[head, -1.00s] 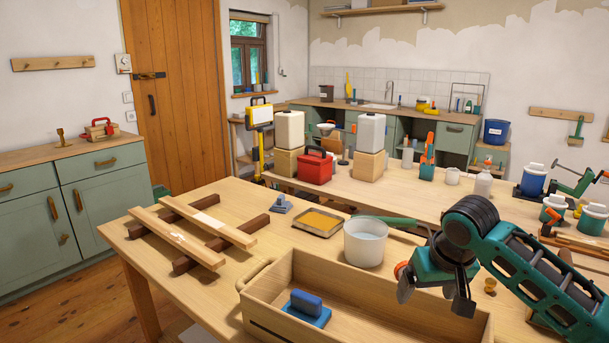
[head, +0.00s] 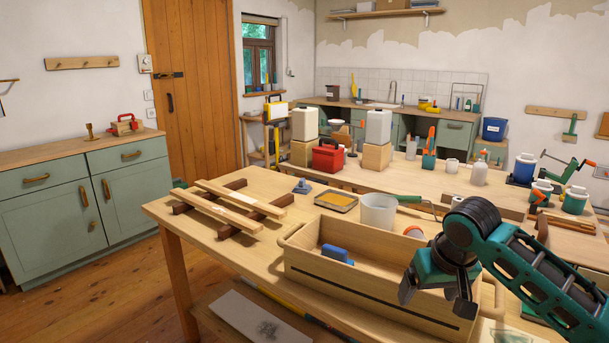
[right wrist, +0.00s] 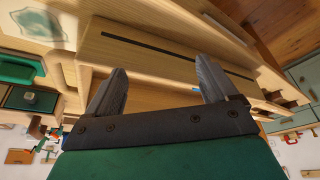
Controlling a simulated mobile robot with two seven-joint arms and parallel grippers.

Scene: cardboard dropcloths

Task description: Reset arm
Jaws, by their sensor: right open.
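My right gripper (head: 436,298) is at the lower right of the head view, in front of the right end of the wooden crate (head: 370,297). Its two dark fingers are apart, with nothing between them. In the right wrist view the fingers (right wrist: 160,92) are also spread, and the crate's side with its dark slot (right wrist: 165,48) shows beyond them. My left gripper is not in view.
The crate holds a blue block-like tool (head: 337,253). A white bucket (head: 378,212), a yellow tray (head: 337,200) and wooden slats on dark bars (head: 230,208) stand on the table. A second table (head: 410,180) behind carries canisters and a red toolbox (head: 328,157). Floor is clear at left.

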